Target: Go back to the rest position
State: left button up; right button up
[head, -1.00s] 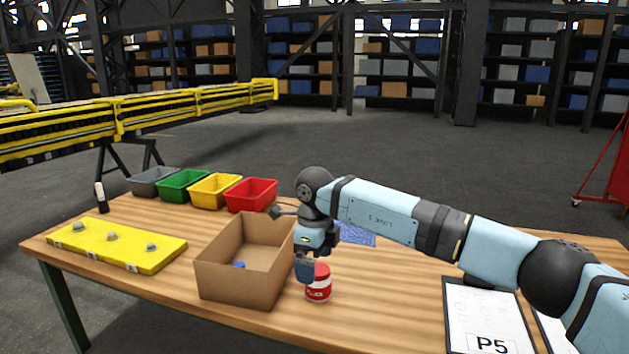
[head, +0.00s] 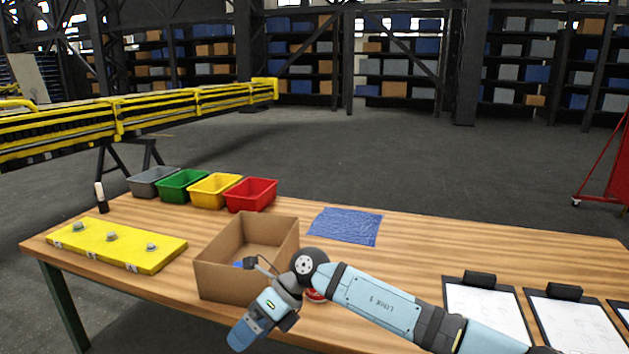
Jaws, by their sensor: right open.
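My right gripper (head: 245,335) shows at the bottom middle of the head view, in front of the cardboard box, pointing down and left. It is open, and I see nothing between its fingers. My right arm reaches in from the lower right. The open cardboard box (head: 225,283) stands on the wooden table, with a small blue thing inside it partly hidden by my wrist. A red and white can (head: 316,296) is mostly hidden behind my arm. My left gripper is not in view.
A blue cloth (head: 345,226) lies behind my arm. Grey, green, yellow and red bins (head: 250,196) line the back left. A yellow block (head: 115,246) with bolts lies at the left. Clipboards (head: 485,312) lie at the right. The table's (head: 450,250) middle right is clear.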

jog(key=s+a+m+y, duration=0.3)
jog(key=s+y, duration=0.2)
jog(key=y, duration=0.1)
jog(key=s+d+f+n+t+h, duration=0.2)
jog(key=d+f+n+t, duration=0.4)
jog(key=n, duration=0.6)
jog(key=s+d+f+n+t+h, duration=0.2)
jog(key=d+f+n+t, duration=0.2)
jog(key=d+n+t, duration=0.65)
jog(key=s+d+f+n+t+h, duration=0.1)
jog(key=d+f+n+t+h, duration=0.35)
jog(key=n, duration=0.85)
jog(key=s+d+f+m+g+h, duration=0.1)
jog(key=s+d+f+m+g, duration=0.25)
jog(key=s+d+f, duration=0.35)
jog(key=s+d+f+m+g+h, duration=0.2)
jog(key=s+d+f+m+g, duration=0.25)
jog(key=s, duration=0.45)
pick_arm(q)
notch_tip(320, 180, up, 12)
jog(key=p, duration=1.4)
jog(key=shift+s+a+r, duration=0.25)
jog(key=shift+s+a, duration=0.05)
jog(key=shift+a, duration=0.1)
pick_arm(e)
notch_tip(320, 180, up, 12)
jog(key=d+n+t, duration=0.1)
jog(key=t, duration=0.1)
jog(key=shift+w+d, duration=0.15)
jog(key=shift+d, duration=0.25)
